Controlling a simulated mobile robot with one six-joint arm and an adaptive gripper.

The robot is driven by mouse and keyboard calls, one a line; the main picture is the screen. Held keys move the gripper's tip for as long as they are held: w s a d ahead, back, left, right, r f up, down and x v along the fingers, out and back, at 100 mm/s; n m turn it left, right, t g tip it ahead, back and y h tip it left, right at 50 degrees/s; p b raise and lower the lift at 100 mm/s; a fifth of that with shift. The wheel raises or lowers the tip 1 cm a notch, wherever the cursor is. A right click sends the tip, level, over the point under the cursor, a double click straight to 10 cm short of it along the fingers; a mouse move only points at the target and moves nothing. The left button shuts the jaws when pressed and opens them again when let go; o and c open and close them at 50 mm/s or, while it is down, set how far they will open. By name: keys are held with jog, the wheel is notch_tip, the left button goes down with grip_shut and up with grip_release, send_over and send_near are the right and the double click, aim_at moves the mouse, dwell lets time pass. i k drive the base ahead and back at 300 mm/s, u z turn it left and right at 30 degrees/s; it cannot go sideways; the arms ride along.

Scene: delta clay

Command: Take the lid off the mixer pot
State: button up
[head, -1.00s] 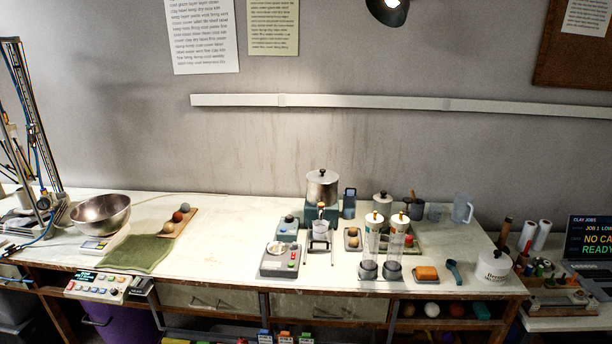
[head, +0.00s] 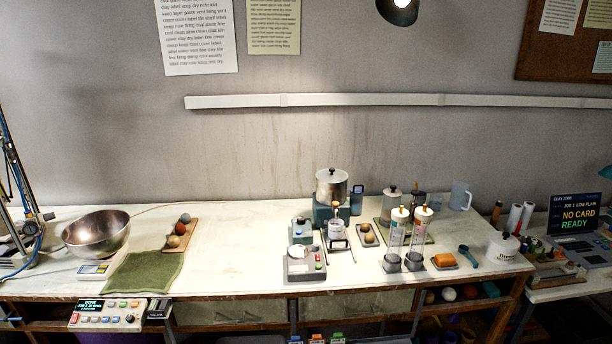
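The mixer pot (head: 331,190) is a shiny steel pot on a teal base at the back middle of the bench. Its lid (head: 331,173) sits on top with a small dark knob standing up in the middle. My gripper is not in view, so nothing of mine shows near the lid.
Two clear cylinders (head: 396,240) stand to the right. A steel bowl (head: 96,234) and green cloth (head: 145,271) are left. The bench between cloth and control box is clear.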

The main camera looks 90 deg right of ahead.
aim_at(332, 175)
jog(key=z, duration=0.05)
jog(key=i, duration=0.7)
jog(key=z, duration=3.6)
jog(key=k, duration=0.15)
jog(key=u, duration=0.1)
